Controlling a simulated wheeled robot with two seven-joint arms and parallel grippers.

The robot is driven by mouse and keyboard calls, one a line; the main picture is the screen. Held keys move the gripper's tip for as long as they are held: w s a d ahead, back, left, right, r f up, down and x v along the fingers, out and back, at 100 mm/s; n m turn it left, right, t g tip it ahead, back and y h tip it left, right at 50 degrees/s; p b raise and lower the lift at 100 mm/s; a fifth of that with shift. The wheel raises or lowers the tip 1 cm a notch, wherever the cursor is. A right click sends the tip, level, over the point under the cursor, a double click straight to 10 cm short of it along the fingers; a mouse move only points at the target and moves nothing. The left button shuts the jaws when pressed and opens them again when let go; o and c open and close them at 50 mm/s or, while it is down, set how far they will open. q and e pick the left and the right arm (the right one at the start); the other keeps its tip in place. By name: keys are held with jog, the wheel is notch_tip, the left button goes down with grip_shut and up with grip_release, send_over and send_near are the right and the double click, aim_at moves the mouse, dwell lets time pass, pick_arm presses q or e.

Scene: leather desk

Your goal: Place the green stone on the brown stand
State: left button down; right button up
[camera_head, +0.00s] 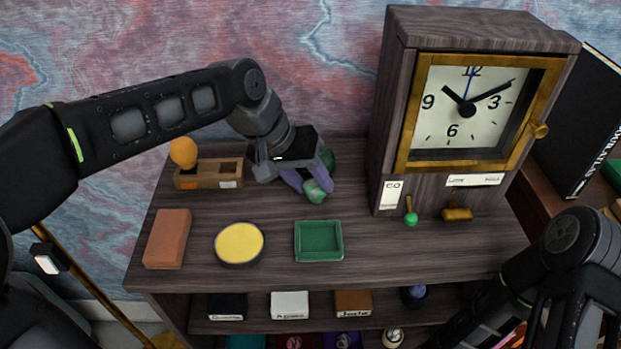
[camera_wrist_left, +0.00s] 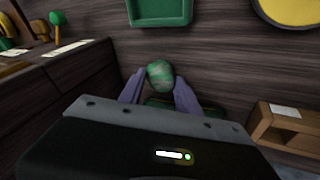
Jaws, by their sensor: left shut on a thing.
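The green stone (camera_head: 316,191) is between the purple fingers of my left gripper (camera_head: 307,186), which is shut on it above the desk's back middle. The stone also shows in the left wrist view (camera_wrist_left: 160,75), at the fingertips. My right gripper is out of view.
A green tray (camera_head: 318,260), a yellow-topped round dish (camera_head: 239,262) and a reddish-brown block (camera_head: 167,239) lie in front. A large clock (camera_head: 464,105) stands right of the gripper. A dark green object (camera_head: 328,158) is partly hidden behind the gripper.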

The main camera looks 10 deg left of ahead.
pick_arm(q)
jog(key=shift+f, duration=0.2)
jog(key=c, duration=1.1)
grip_release()
jog(key=shift+r, duration=0.15)
jog(key=shift+r, duration=0.2)
jog(key=b+v, duration=0.1)
jog(key=v, duration=1)
jog(key=shift+s+a+r, duration=0.15)
jog(key=shift+a+r, duration=0.05)
jog(key=shift+r, duration=0.1)
jog(key=shift+o, duration=0.3)
